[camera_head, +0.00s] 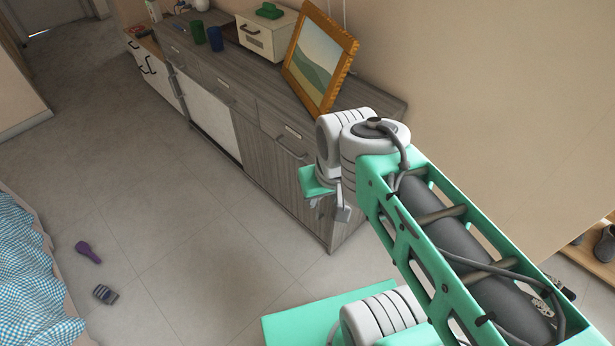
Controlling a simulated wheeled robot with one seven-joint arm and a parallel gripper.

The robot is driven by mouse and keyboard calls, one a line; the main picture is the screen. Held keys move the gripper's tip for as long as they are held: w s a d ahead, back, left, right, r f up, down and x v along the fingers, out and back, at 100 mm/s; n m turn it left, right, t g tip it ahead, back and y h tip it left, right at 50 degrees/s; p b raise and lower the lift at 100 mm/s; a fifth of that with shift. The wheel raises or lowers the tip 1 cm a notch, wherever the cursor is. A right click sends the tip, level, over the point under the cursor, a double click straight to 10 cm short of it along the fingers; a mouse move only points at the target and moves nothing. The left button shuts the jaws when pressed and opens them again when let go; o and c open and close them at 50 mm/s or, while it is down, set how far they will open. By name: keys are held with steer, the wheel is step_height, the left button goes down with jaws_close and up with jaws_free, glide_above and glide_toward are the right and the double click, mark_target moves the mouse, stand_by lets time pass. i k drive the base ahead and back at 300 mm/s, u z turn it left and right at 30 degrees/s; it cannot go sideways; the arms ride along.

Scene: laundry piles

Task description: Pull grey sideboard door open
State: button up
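The grey wood-grain sideboard (280,152) stands along the wall, with drawers in its upper row and doors below. Its front looks closed, with no door standing ajar that I can see. A dark bar handle (291,150) shows on the front near its right part. My gripper (329,208) hangs in front of the sideboard's right end, to the right of and below that handle in the picture. My wrist hides part of the right-end front. The fingers are small and partly covered, so I cannot tell their opening or any contact.
A gold-framed picture (318,57), a cream box (266,34) and dark cups (214,38) stand on top. The tiled floor (180,200) in front is mostly clear. A purple item (88,252) and a dark item (105,294) lie near blue checked cloth (30,285).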

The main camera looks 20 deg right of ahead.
mark_target(273, 168)
steer(key=k, duration=1.3)
steer(key=u, duration=0.55)
steer(key=i, duration=0.6)
steer(key=u, duration=0.75)
steer(key=i, duration=0.9)
steer(key=z, duration=0.05)
